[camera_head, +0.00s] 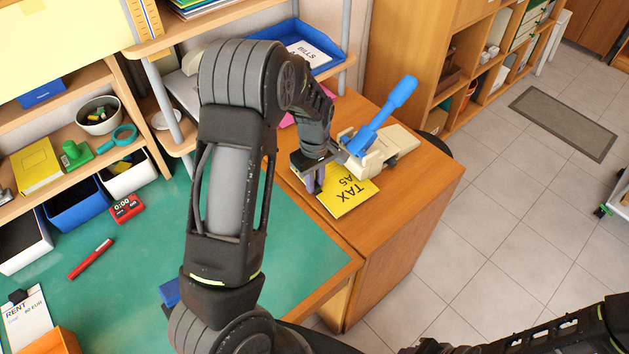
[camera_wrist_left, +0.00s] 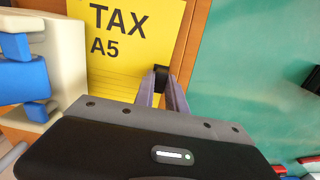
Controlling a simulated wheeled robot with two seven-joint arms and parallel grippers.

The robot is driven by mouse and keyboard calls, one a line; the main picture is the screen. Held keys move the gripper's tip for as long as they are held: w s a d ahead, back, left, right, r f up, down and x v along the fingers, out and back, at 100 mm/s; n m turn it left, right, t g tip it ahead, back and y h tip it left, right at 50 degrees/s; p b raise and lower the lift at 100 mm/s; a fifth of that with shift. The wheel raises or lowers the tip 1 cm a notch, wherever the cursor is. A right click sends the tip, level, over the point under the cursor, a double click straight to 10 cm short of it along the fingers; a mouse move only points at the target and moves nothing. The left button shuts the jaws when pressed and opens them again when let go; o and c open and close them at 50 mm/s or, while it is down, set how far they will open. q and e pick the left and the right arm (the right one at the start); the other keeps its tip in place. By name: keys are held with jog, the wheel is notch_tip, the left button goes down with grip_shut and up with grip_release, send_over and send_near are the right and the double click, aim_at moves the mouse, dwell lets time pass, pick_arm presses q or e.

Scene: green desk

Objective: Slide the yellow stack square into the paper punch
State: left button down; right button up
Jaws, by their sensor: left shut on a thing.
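The yellow stack (camera_head: 350,197), printed TAX A5, lies on the brown wooden top just in front of the paper punch. The punch (camera_head: 372,157) has a cream body and a raised blue lever. My left gripper (camera_head: 315,186) is over the stack's left side. In the left wrist view the fingers (camera_wrist_left: 162,88) are closed around a small black piece at the edge of the yellow stack (camera_wrist_left: 135,55). The punch (camera_wrist_left: 72,50) stands close along the stack's left edge there; I cannot tell whether the stack is inside its slot. My right gripper is out of view.
The green desk (camera_head: 120,270) borders the wooden top on the left. A blue tray (camera_head: 300,45) marked BILLS is behind. The wooden top's front right is clear.

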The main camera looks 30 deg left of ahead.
pick_arm(q)
jog(key=shift+f, duration=0.15)
dwell(0.6)
jog(key=c, duration=1.1)
grip_release()
jog(key=shift+o, duration=0.2)
jog(key=shift+r+p, duration=2.6)
jog(key=shift+r, duration=0.95)
